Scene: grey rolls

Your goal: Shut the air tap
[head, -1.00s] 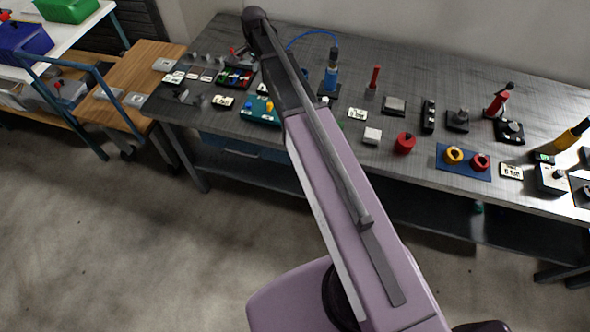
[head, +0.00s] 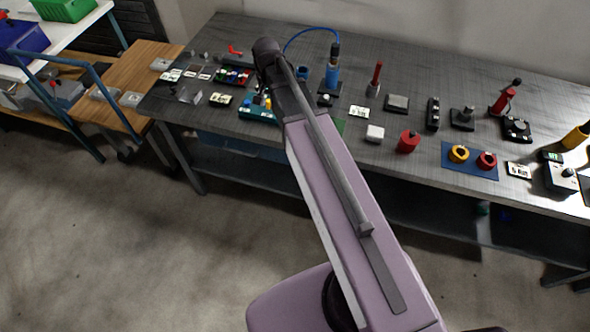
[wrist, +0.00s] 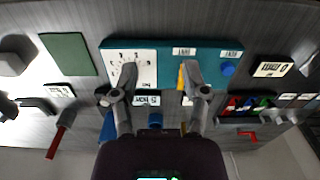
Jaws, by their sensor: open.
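A teal panel (wrist: 148,46) lies under my gripper in the wrist view. It carries a yellow lever (wrist: 182,77), a round blue knob (wrist: 228,68) and a white plate with dark marks (wrist: 143,62). Small labels sit beside them, too small to read surely, so I cannot tell which part is the air tap. My gripper (wrist: 162,76) is open and empty. Its left finger overlaps the white plate; its right finger overlaps the yellow lever's side, and contact cannot be told. In the head view the teal panel (head: 258,115) is partly hidden by my arm.
A red bent handle (wrist: 247,133) and a tray of coloured parts (head: 234,76) are close by. Other fixtures, such as a red cylinder (head: 408,142), fill the bench to the right.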

